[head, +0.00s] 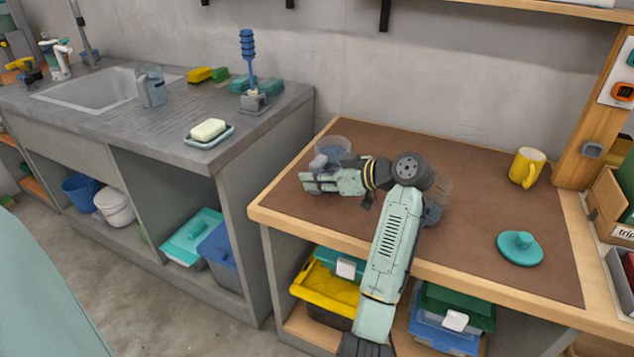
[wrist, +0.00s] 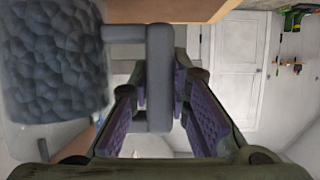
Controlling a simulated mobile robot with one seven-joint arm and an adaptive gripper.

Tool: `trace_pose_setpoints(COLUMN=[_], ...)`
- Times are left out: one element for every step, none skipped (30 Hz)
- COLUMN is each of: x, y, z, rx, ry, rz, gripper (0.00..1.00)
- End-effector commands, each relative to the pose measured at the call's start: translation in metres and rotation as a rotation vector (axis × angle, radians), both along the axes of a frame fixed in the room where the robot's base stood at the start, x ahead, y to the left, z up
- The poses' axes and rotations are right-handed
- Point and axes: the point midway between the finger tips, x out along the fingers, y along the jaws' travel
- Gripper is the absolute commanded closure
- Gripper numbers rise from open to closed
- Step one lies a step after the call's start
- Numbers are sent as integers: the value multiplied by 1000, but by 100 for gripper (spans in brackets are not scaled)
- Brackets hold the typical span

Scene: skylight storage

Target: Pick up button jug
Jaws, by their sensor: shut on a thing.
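The button jug (head: 335,146) is a clear jug filled with blue-grey pieces, at the back left of the brown-topped workbench (head: 480,175). In the wrist view the jug (wrist: 55,60) fills the upper left, and its grey handle (wrist: 159,75) lies between my purple-padded fingers. My gripper (head: 312,179) reaches across in front of the jug and is shut on the handle. The arm hides part of the jug. I cannot tell whether its base touches the bench.
A yellow mug (head: 527,167) and a teal lid-like disc (head: 520,248) are on the right of the bench. The sink counter at left holds another clear jug (head: 152,88) and a soap dish (head: 209,134).

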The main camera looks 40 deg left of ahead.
Motion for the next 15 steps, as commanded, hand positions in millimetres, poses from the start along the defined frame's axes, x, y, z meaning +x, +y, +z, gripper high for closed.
trace_pose_setpoints(x=[1, 1, 1, 1, -1, -9, -15, -20, -28, -35, -41, -51, -57, -64, -74], y=[-1, -1, -1, -1, -2, -6, -10, -13, -17, -21, -25, -31, -35, -39, -44], z=[6, 10, 16, 21, 23, 21, 21, 21, 22, 23, 23, 24, 25, 26, 27], rx=[4, 4, 5, 4, 3, 3, 3, 2, 3, 3, 3, 2, 3, 3, 2], ry=[-6, -6, -7, -7, -7, -5, -6, -6, -6, -6, -7, -8, -7, -7, -8], rz=[0, 0, -1, -1, 0, -1, -2, 0, 0, -2, -1, -1, -1, -2, -1], gripper=[100, 100, 100, 100, 100, 100, 100, 100, 100, 100, 100, 100, 100, 100, 100])
